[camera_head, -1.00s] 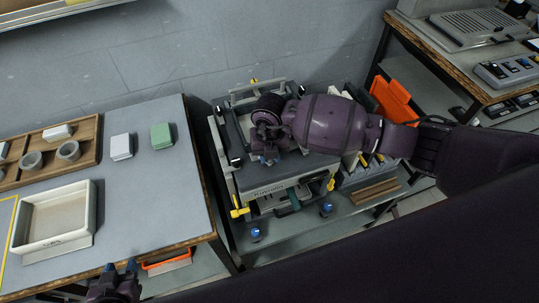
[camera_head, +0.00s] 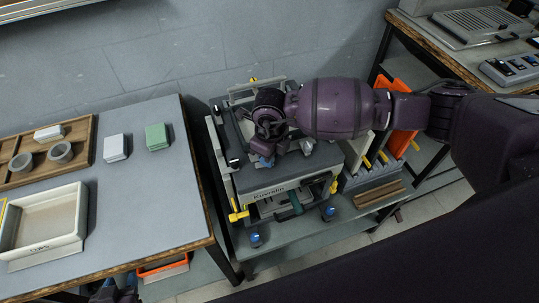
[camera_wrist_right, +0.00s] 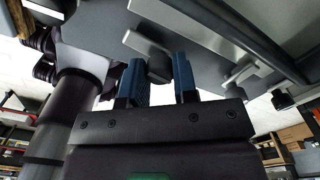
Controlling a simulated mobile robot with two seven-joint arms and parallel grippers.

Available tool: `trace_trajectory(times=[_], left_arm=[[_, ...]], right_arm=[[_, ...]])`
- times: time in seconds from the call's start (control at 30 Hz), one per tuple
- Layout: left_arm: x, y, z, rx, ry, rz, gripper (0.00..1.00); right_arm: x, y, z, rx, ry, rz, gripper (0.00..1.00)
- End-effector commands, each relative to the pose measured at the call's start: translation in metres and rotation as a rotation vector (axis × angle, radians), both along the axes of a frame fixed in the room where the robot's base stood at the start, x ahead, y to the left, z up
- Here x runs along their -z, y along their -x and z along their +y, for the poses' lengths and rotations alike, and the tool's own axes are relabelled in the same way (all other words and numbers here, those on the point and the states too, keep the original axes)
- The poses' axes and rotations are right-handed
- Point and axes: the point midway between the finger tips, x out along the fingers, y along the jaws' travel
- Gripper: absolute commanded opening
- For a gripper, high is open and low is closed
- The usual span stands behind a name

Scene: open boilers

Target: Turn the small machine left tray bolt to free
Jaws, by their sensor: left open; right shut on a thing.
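The small machine (camera_head: 305,179) stands on a low grey shelf in the middle of the head view, with a lettered front panel. My right arm crosses over its top. My right gripper (camera_head: 264,161) is low on the machine's left part, and its fingers are mostly hidden there by the wrist. In the right wrist view its two blue fingers (camera_wrist_right: 159,80) are shut on a dark rounded knob (camera_wrist_right: 159,67), which seems to be the tray bolt. My left gripper (camera_head: 119,284) is open and empty at the bottom edge, partly cut off.
A grey table (camera_head: 140,200) on the left holds a white tray (camera_head: 84,222), a wooden tray (camera_head: 88,150), a white block (camera_head: 115,147) and a green block (camera_head: 157,136). Yellow handles (camera_head: 238,214) stick out at the machine's front. Orange panels (camera_head: 405,140) stand at right.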

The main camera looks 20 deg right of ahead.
Motion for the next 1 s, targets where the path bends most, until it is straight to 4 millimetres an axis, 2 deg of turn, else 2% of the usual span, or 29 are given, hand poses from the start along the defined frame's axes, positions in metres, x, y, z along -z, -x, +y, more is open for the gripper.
trace_trajectory(times=[0.33, 0.87, 0.9, 1.0], left_arm=[[0.0074, 0.0018, 0.0002, -0.001, 0.0, 0.007, 0.43], [0.0047, -0.0033, -0.0007, 0.003, 0.0, -0.004, 0.43], [0.0047, -0.0034, -0.0007, 0.003, 0.0, -0.004, 0.43], [0.0047, -0.0034, -0.0007, 0.003, 0.0, -0.004, 0.43]], right_arm=[[-0.002, -0.0019, 0.0001, -0.13, -0.001, -0.006, 0.04], [-0.0028, -0.002, 0.0002, -0.151, -0.001, -0.006, 0.04], [-0.0028, -0.002, 0.0002, -0.151, -0.001, -0.006, 0.32], [-0.0024, -0.0017, 0.0003, -0.151, -0.001, -0.006, 0.47]])
